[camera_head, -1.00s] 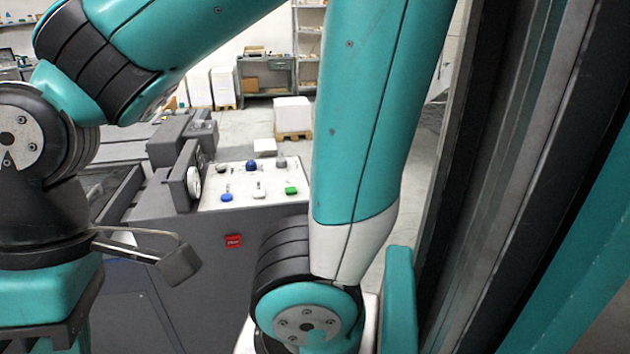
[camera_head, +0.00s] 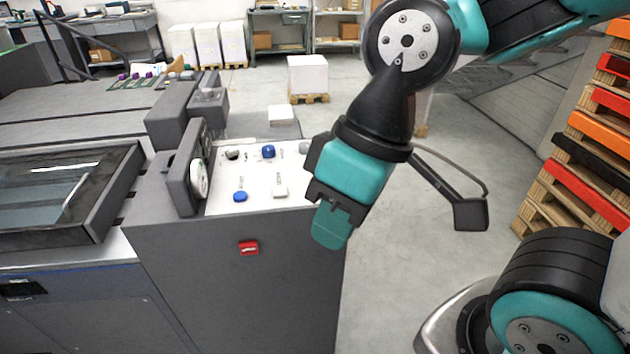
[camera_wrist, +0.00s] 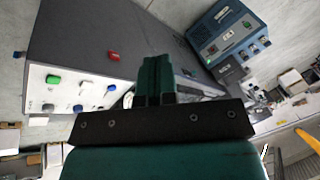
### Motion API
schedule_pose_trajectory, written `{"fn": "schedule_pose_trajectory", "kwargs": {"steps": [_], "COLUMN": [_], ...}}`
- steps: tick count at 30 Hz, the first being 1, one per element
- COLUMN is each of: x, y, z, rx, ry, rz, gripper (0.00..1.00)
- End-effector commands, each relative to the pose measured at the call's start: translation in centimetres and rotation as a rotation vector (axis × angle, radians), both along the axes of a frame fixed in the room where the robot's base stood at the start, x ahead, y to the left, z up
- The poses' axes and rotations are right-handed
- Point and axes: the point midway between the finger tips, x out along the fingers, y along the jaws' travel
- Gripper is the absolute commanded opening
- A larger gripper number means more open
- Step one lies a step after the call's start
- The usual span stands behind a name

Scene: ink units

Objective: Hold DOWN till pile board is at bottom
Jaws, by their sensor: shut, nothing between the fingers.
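The control panel (camera_head: 262,178) is a white sloping plate on a grey machine cabinet. It carries blue buttons (camera_head: 240,196), a white button (camera_head: 280,191), a blue knob (camera_head: 268,152) and a dark knob (camera_head: 232,155). My gripper (camera_head: 331,228) is shut and empty, pointing down in front of the panel's right end, and hides part of it. In the wrist view the shut teal fingers (camera_wrist: 155,78) stand apart from the panel (camera_wrist: 65,92), where a green button (camera_wrist: 53,79) shows at left. Button labels are too small to read. I cannot identify the pile board.
A red switch (camera_head: 248,248) is on the cabinet front. Stacked coloured pallets (camera_head: 580,150) stand at right. A white paper stack (camera_head: 308,75) on a pallet stands behind. In the wrist view a blue-grey machine (camera_wrist: 228,32) stands at upper right. Floor right of the cabinet is clear.

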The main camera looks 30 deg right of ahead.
Motion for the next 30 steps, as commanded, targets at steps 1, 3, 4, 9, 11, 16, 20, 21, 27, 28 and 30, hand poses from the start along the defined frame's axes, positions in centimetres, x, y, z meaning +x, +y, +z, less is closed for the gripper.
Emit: {"fn": "schedule_pose_trajectory", "kwargs": {"steps": [1, 3, 4, 9, 11, 16, 20, 21, 27, 28, 30], "x": [0.0, 0.0, 0.0, 0.0, 0.2, 4.4, 11.6, 14.1, 24.4, 25.5, 27.5], "y": [0.0, 0.0, 0.0, 0.0, 0.0, 0.9, 1.3, 1.2, -1.0, -1.4, -2.4], "z": [0.0, 0.0, 0.0, 0.0, 0.1, 0.6, 0.3, -0.1, -3.4, -4.0, -5.2], "rx": [0.0, 0.0, 0.0, 0.0, 0.002, 0.037, 0.063, 0.059, -0.05, -0.073, -0.127], "ry": [0.0, 0.0, 0.0, 0.0, -0.003, -0.087, -0.261, -0.327, -0.648, -0.687, -0.764], "rz": [0.0, 0.0, 0.0, 0.0, 0.002, 0.037, 0.102, 0.126, 0.257, 0.276, 0.315], "gripper": [0.0, 0.0, 0.0, 0.0, 0.0, 0.0, 0.0, 0.0, 0.0, 0.0, 0.0]}}
